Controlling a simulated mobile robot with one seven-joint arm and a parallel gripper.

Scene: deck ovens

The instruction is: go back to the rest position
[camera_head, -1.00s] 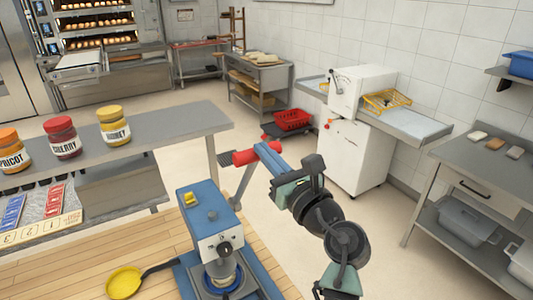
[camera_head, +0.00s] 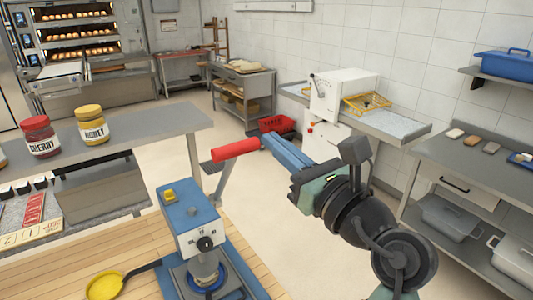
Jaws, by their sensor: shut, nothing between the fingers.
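My gripper (camera_head: 270,143) has blue fingers, shut and empty, pointing up and left in the middle of the view. Its tips are beside the right end of a red lever handle (camera_head: 235,150); I cannot tell whether they touch. The handle sits on a grey lever of a blue and white press (camera_head: 190,222), which stands on the wooden worktop (camera_head: 100,262). My arm runs from the gripper down to the bottom right.
A yellow round-headed tool (camera_head: 103,286) lies left of the press. Jars (camera_head: 92,128) stand on a grey shelf. A white machine (camera_head: 340,98) and red crate (camera_head: 276,124) are behind my arm. A steel table (camera_head: 470,170) is at right, with open floor between.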

